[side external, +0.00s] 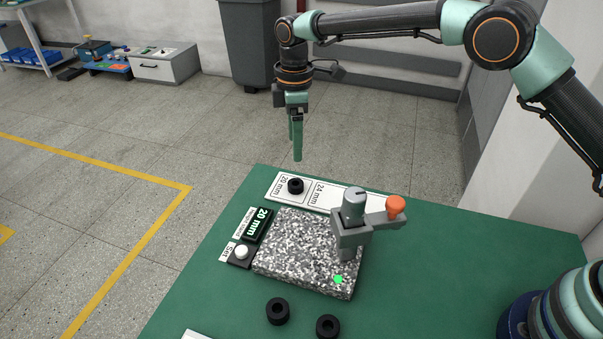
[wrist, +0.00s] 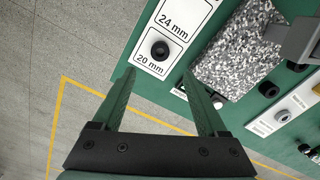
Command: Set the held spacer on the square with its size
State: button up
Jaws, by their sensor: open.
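A black ring-shaped spacer (side external: 296,186) lies flat on the white square marked 20 mm (side external: 281,184). The wrist view shows the spacer (wrist: 160,49) inside that square's outline, near its middle. The square marked 24 mm (side external: 323,197) beside it is empty. The display (side external: 258,224) reads 20 mm. My gripper (side external: 296,155) is raised above and beyond the table's far edge, near the 20 mm square. In the wrist view its fingers (wrist: 160,73) are spread apart with nothing between them, and the spacer is clear of both.
A speckled granite plate (side external: 290,250) carries a grey gauge stand with an orange knob (side external: 396,206). A white button (side external: 241,252) sits beside the plate. Two more black spacers (side external: 277,311) (side external: 328,326) stand at the near side. The green table (side external: 450,270) is clear on the right.

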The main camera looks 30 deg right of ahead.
jog(key=s+d+r+m+t, duration=0.3)
jog(key=s+d+r+m, duration=0.35)
jog(key=d+r, duration=0.6)
jog(key=s+d+m+t, duration=0.1)
jog(key=s+d+m, duration=0.3)
jog(key=s, duration=0.4)
jog(key=s+d+m+t, duration=0.1)
jog(key=s+d+m, duration=0.3)
jog(key=s, duration=0.5)
jog(key=shift+r+t, duration=0.15)
jog(key=shift+t, duration=0.15)
jog(key=shift+d, duration=0.1)
